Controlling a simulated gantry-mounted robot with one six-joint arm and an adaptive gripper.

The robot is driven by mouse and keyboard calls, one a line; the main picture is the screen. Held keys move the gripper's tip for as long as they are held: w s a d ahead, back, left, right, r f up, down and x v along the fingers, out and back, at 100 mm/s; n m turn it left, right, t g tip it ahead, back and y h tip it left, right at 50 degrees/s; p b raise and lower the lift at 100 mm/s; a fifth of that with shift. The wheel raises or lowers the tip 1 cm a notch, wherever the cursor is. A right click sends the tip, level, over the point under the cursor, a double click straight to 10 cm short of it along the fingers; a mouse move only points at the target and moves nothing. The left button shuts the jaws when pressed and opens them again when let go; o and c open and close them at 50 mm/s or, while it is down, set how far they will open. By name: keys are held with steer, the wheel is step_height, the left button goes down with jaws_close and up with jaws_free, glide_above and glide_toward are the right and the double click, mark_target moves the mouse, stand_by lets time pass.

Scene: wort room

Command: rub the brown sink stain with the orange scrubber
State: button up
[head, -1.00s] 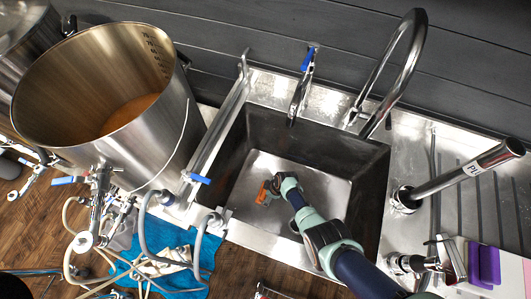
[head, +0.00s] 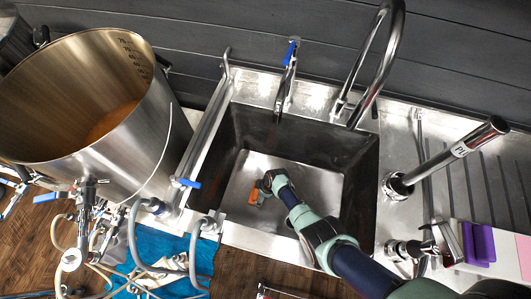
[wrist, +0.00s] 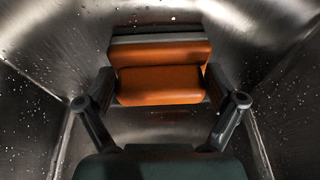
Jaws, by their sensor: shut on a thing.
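The orange scrubber (head: 256,196) is low in the sink, near the left side of the sink floor. In the wrist view the scrubber (wrist: 160,85) shows as an orange block with a grey strip along its far edge. My gripper (wrist: 160,92) is shut on it, one finger at each side. In the head view my gripper (head: 262,188) reaches down into the dark metal sink (head: 350,178). I cannot make out the brown stain in either view. Whether the scrubber touches the sink floor is not clear.
A large steel kettle (head: 150,135) stands left of the sink. A tall curved faucet (head: 391,60) and a blue-handled tap (head: 286,80) rise behind it. A steel pipe (head: 455,155) and purple sponge (head: 479,243) are at right. Pale specks dot the sink walls.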

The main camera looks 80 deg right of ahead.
steer(key=shift+w, duration=0.25)
steer(key=w, duration=0.1)
steer(key=w+b, duration=0.2)
steer(key=shift+d+f, duration=0.2)
steer(key=shift+f, duration=0.1)
steer(key=shift+w+r, duration=0.15)
steer(key=shift+w, duration=0.2)
steer(key=shift+d+b, duration=0.1)
steer(key=shift+b, duration=0.2)
steer(key=shift+d, duration=0.1)
steer(key=shift+r, duration=0.1)
steer(key=shift+s+d, duration=0.1)
steer(key=shift+s, duration=0.2)
steer(key=s+p, duration=0.2)
steer(key=s, duration=0.1)
steer(key=shift+s+r, duration=0.2)
